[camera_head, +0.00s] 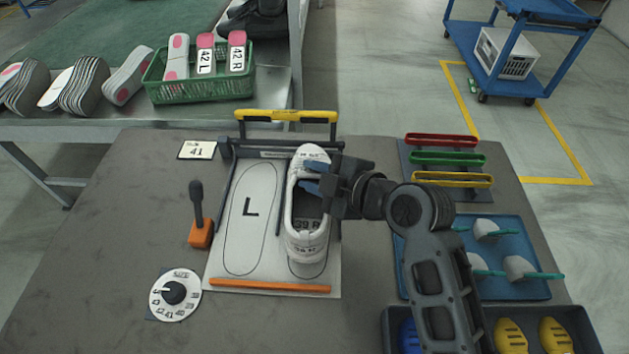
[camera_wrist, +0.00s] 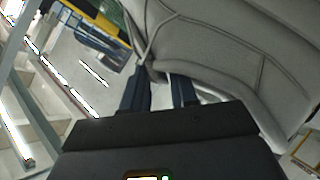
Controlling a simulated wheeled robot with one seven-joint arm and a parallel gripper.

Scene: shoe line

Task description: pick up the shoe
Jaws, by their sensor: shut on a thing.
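A white shoe (camera_head: 306,239) stands on the right side of a white board (camera_head: 223,270) with foot outlines, the left outline marked "L" and empty. Whether the sole touches the board cannot be told.
A yellow-topped bar (camera_head: 286,116) stands behind the board and an orange strip (camera_head: 270,286) lies in front. A dial (camera_head: 175,294) and an orange-based lever (camera_head: 200,233) are at left. Coloured holders (camera_head: 442,158) and a blue tray (camera_head: 535,289) are at right.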

